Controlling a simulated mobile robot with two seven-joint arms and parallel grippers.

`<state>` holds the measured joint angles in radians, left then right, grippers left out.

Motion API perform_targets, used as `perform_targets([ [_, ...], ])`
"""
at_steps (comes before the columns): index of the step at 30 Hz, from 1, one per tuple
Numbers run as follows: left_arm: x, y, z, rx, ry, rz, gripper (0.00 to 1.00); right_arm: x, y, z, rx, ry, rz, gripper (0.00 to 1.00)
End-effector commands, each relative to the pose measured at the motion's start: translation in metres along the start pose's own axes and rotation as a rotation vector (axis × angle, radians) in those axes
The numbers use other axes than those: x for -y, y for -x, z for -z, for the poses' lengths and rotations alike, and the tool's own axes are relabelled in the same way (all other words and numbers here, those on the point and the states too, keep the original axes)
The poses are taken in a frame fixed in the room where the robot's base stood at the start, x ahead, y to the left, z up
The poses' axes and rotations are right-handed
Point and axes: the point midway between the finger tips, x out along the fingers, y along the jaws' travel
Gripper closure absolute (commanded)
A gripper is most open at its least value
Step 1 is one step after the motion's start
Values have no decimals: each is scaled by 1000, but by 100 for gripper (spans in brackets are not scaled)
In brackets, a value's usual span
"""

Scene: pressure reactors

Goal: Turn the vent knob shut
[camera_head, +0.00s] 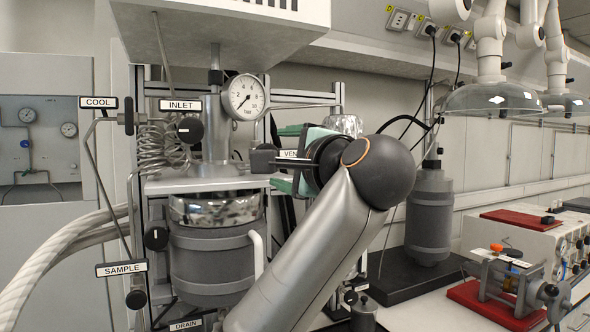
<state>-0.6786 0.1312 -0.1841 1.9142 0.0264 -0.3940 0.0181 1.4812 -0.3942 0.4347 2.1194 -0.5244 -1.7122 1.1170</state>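The white VENT label (288,154) is partly covered by the gripper. Beside it, a dark knob-like part (262,160) shows on the reactor's right side; I cannot tell whether it is the vent knob or its valve body, and no pointer mark shows on it. My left arm rises from the bottom, and its gripper (292,158) points left at the VENT label, with teal pads showing above and below. The fingertips overlap the label and the dark part, so I cannot tell whether they touch or grip anything. My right gripper is not in view.
A pressure gauge (244,97) stands above the reactor vessel (212,262). Nearby are the INLET knob (190,130), COOL knob (128,116) and SAMPLE knob (136,299). A coiled tube (160,146) is at left. A grey bottle (429,215) stands right of my arm.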

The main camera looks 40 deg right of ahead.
Motion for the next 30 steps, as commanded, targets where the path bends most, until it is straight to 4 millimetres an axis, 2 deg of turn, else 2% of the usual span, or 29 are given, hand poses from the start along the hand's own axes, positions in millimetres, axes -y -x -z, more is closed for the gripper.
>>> perform_targets([
  [3,0,-5,-6,0,0,0,50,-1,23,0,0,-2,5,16],
  [9,1,-7,-8,0,0,0,50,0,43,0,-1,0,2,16],
  [30,1,-7,-8,0,0,0,50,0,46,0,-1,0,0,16],
])
